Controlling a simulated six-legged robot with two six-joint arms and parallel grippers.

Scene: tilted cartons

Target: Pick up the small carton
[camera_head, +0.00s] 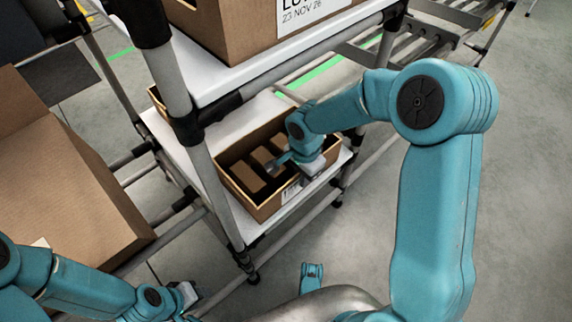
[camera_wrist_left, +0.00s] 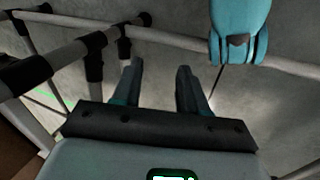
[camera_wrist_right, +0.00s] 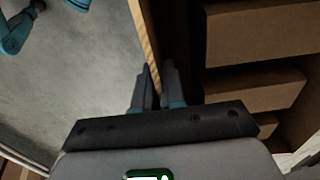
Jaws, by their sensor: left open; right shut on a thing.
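A small open-top brown carton (camera_head: 270,206) sits tilted on the lower white shelf, with several brown blocks or dividers inside. Its rim (camera_wrist_right: 146,40) shows in the right wrist view. My right gripper (camera_head: 294,161) reaches down at the carton's right side. In the right wrist view its fingers (camera_wrist_right: 156,68) are shut on the carton's wall, one finger on each side. My left gripper (camera_head: 187,292) is low at the lower left, away from the carton. In the left wrist view its fingers (camera_wrist_left: 160,66) are apart with nothing between them.
A larger labelled carton (camera_head: 235,32) stands on the upper shelf. A rack post (camera_head: 168,70) rises left of the small carton. A big brown carton (camera_head: 60,170) is at the left. Grey floor (camera_head: 520,170) is clear at the right.

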